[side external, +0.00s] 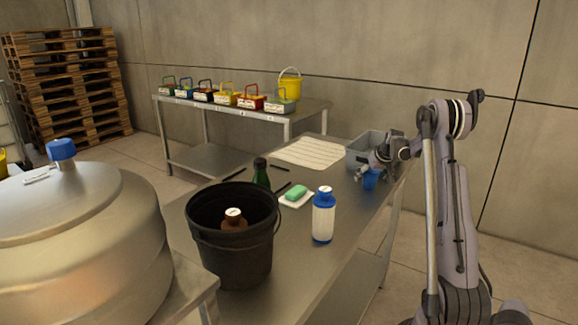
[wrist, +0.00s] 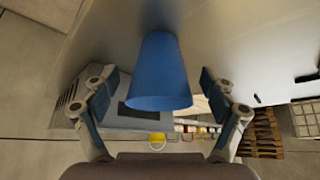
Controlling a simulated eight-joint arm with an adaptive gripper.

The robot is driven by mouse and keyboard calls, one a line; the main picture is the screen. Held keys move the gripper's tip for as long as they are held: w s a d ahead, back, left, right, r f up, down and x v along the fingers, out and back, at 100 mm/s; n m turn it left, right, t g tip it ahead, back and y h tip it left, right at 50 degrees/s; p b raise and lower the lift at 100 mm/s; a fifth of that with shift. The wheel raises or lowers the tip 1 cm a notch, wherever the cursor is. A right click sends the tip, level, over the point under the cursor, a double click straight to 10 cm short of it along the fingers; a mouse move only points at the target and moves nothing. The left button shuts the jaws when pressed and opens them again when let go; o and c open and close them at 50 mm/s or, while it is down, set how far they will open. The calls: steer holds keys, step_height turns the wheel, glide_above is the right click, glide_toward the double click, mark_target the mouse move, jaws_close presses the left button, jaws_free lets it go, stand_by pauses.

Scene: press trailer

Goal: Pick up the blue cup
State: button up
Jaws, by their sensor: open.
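The blue cup (side external: 370,179) stands on the steel table near its right edge, in front of the grey bin. In the wrist view the blue cup (wrist: 160,72) is large and lies between and just beyond the two fingers. My gripper (wrist: 156,92) is open, with one finger on each side of the cup and a visible gap to each. In the side view my gripper (side external: 364,172) is right at the cup and partly covers it. I cannot tell from there whether it touches the cup.
A grey bin (side external: 363,150) stands close behind the cup. On the same table (side external: 290,262) are a white bottle with a blue cap (side external: 323,218), a green sponge (side external: 296,192), a green bottle (side external: 261,174) and a black bucket (side external: 235,262).

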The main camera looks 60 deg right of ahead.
steer(key=shift+w+d+f, duration=0.2)
steer(key=shift+w+f, duration=0.05)
steer(key=shift+f, duration=0.2)
steer(key=c, duration=1.1)
